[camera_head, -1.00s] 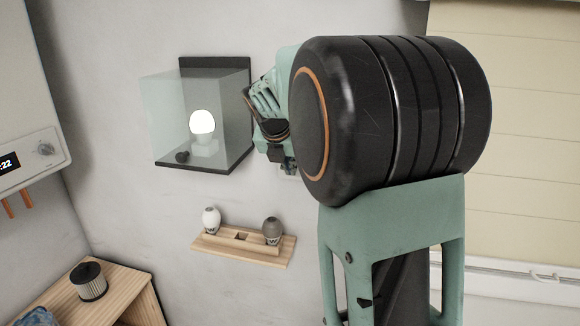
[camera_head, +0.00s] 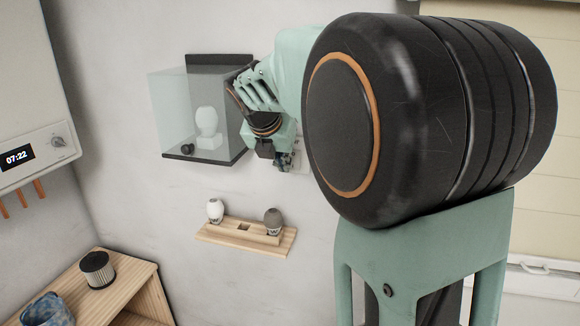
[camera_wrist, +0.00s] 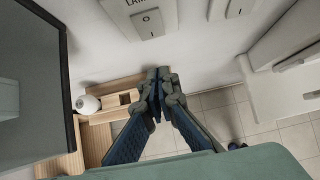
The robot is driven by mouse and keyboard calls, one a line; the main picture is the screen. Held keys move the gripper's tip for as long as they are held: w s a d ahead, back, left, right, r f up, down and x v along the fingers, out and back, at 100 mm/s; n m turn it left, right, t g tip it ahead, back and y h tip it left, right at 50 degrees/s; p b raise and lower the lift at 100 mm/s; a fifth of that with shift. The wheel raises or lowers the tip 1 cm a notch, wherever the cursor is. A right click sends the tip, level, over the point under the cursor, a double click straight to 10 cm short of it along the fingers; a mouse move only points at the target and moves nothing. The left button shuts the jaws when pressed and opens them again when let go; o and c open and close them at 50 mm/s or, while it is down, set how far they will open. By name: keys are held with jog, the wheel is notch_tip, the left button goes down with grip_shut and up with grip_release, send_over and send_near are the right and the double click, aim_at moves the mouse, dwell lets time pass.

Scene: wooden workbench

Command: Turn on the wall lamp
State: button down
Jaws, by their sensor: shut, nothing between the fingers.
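The wall lamp (camera_head: 208,122) is a bulb inside a clear box with a dark frame (camera_head: 205,157). The bulb is grey-white and unlit. My gripper (camera_wrist: 158,78) is shut and empty, below the labelled switch in the wrist view. In the head view my gripper (camera_head: 284,160) is by the wall, right of the lamp box, partly covering a white plate.
A wooden wall shelf (camera_head: 245,236) below the lamp holds a white bulb (camera_head: 215,211) and a grey bulb (camera_head: 273,221). A wooden cabinet (camera_head: 125,290) with a black-lidded jar (camera_head: 97,270) stands lower left. A white wall unit (camera_head: 35,150) with a clock display is at the left.

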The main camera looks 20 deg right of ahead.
jog(key=v, duration=0.5)
jog(key=shift+s+a+f, duration=0.1)
jog(key=shift+s+a, duration=0.4)
jog(key=shift+s, duration=0.1)
